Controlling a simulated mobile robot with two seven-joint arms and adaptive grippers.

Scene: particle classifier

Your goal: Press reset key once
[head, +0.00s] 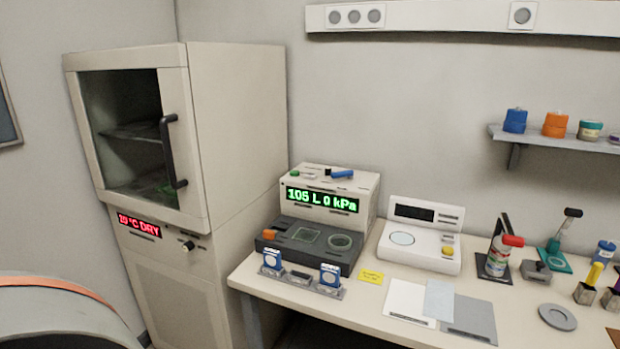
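The beige and dark grey machine (368,197) stands on the table with a green display reading "105 L 0 kPa". It has an orange key (270,234) at the left of its dark deck. A green button (295,174) and a blue knob or lever (341,173) are on its top. A white device (432,264) to its right has a dark display and a yellow button (447,251). No label is readable enough to tell which one is the reset key. Neither of my grippers is in view.
A tall beige cabinet (240,130) with a red display stands at left. The table (510,336) holds two blue-topped blocks in front of the machine, a yellow note (371,276), pads, and a red-capped bottle (502,252). A wall shelf (550,138) holds jars.

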